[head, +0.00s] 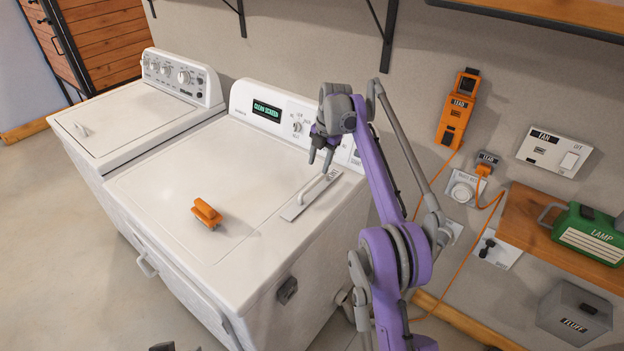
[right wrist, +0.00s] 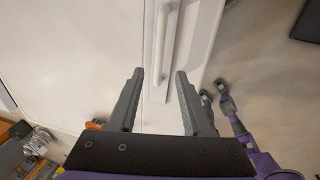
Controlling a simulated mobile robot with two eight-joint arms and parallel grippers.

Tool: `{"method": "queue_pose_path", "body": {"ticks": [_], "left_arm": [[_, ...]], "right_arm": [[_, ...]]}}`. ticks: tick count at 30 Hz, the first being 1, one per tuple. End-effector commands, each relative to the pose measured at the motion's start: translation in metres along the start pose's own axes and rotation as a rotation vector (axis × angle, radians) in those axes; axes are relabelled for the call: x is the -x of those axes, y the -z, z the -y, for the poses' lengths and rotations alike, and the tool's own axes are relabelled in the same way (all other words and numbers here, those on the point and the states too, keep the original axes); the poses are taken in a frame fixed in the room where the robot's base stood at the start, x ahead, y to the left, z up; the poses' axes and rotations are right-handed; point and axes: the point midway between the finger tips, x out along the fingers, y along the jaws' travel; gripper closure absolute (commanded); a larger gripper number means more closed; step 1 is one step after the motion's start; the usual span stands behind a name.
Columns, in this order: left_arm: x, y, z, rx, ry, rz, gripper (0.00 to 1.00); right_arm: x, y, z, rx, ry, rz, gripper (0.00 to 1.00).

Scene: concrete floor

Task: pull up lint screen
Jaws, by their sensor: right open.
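The lint screen's white handle (head: 317,187) rises from a narrow flat plate (head: 292,212) set in the top right of the dryer (head: 170,185). The plate looks seated flush with the dryer top. My right gripper (head: 322,158) is open and empty just above the far end of the handle, fingers pointing down. In the right wrist view the handle (right wrist: 165,45) lies ahead of the gap between the open fingertips (right wrist: 159,76), not between them. The dryer's display reads CLEAN SCREEN. I cannot make out my left gripper.
An orange brush-like object (head: 206,213) lies on the dryer top, left of the screen. A washer (head: 130,120) stands to the left. A grey FLUFF bin (head: 575,312) is below.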

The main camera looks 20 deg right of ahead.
Motion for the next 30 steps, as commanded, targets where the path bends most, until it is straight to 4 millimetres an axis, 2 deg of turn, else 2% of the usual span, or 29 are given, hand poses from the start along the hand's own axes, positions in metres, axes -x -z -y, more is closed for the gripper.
{"method": "queue_pose_path", "body": {"ticks": [1,6,12,17,25,26,30], "left_arm": [[-0.004,-0.006,0.000,0.000,0.000,0.006,0.50],[-0.009,-0.013,0.000,0.000,0.000,0.014,0.50],[-0.012,-0.018,0.000,0.000,0.000,0.018,0.50],[-0.013,-0.019,0.000,0.000,0.000,0.019,0.50],[-0.013,-0.019,0.000,0.000,0.000,0.019,0.50],[-0.013,-0.019,0.000,0.000,0.000,0.019,0.50],[-0.013,-0.019,0.000,0.000,0.000,0.019,0.50]], "right_arm": [[-0.015,0.001,0.002,0.000,0.002,-0.002,0.50],[-0.048,0.001,0.001,0.000,0.001,-0.001,0.50],[-0.074,0.001,0.001,0.000,0.001,0.000,0.50],[-0.083,0.001,0.000,-0.001,0.000,0.000,0.50],[-0.084,0.001,0.000,-0.001,0.000,0.001,0.50],[-0.084,0.001,0.000,-0.001,0.000,0.001,0.54],[-0.084,0.001,0.000,-0.002,0.000,0.001,0.79]]}}
